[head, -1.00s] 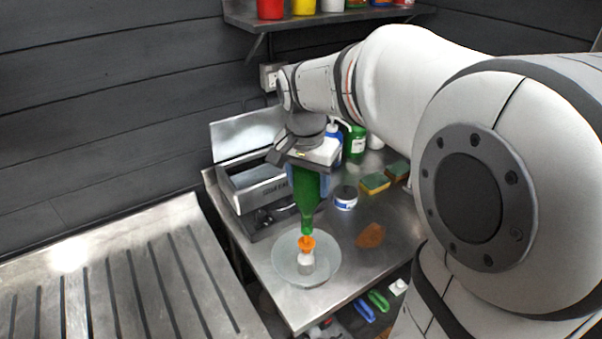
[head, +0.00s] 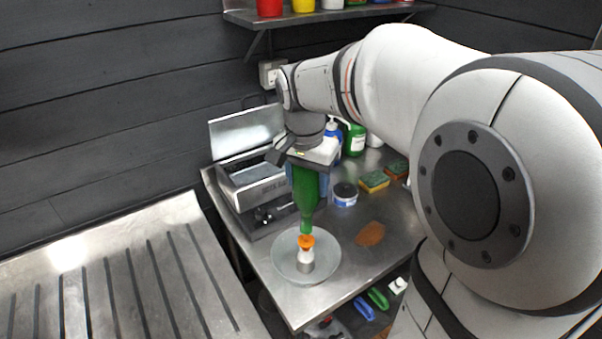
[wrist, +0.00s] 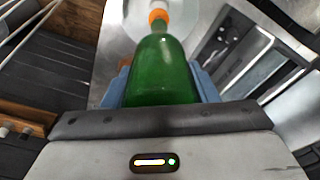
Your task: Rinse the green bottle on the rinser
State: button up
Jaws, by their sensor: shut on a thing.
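The green bottle (head: 305,195) is upside down, its neck pointing down, in the head view. My gripper (head: 308,178) is shut on its body, with blue finger pads on both sides. The rinser is a round clear dish (head: 331,257) with a white post and an orange top (head: 305,241) at its middle. The bottle's mouth is right at the orange top; I cannot tell whether they touch. In the wrist view the bottle (wrist: 160,72) lies between the blue pads, its neck end lined up with the orange top (wrist: 158,16).
The rinser stands on a steel table (head: 355,278). Behind are an open metal box (head: 255,185), a white tub (head: 344,194), sponges (head: 373,181) and a green jug (head: 355,138). A brown patch (head: 370,234) lies to the right. A ribbed steel drainboard (head: 110,275) is at the left.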

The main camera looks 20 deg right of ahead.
jog(key=shift+f+b, duration=1.5)
jog(key=shift+f, duration=0.3)
dwell(0.8)
jog(key=shift+f+b, duration=0.65)
jog(key=shift+f, duration=0.2)
jog(key=shift+r+p, duration=0.8)
jog(key=shift+r, duration=0.25)
jog(key=shift+f, duration=0.2)
jog(key=shift+f+b, duration=0.85)
dwell(0.4)
jog(key=shift+r+p, duration=0.8)
jog(key=shift+r, duration=0.25)
jog(key=shift+f, duration=0.1)
